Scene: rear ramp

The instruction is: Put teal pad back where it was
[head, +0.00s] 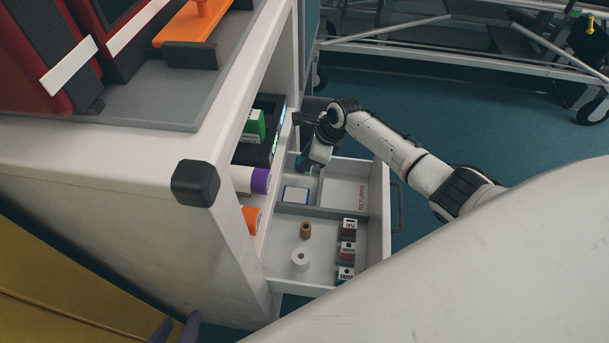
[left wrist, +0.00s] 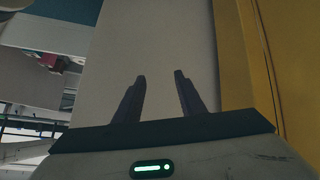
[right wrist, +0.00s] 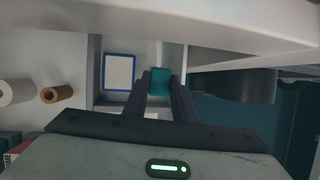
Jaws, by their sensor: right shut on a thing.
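The teal pad (right wrist: 160,82) is between the fingertips of my right gripper (right wrist: 159,88), which is shut on it. In the head view my right gripper (head: 305,168) is low over the far part of the open drawer (head: 325,213), and mostly hides the pad. Whether the pad touches the drawer floor I cannot tell. A blue-edged white pad (head: 296,194) lies in the far left compartment; it also shows in the right wrist view (right wrist: 119,72). My left gripper (left wrist: 160,75) is open and empty in front of a pale panel; its fingertips (head: 175,328) show at the head view's bottom edge.
The compartment marked RETURNS (head: 345,192) looks empty. The near compartment holds a white roll (head: 300,260), a brown roll (head: 305,230) and small boxes (head: 347,250). The cabinet (head: 130,180) with shelves overhangs the drawer's left side. The drawer handle (head: 397,207) sticks out at right.

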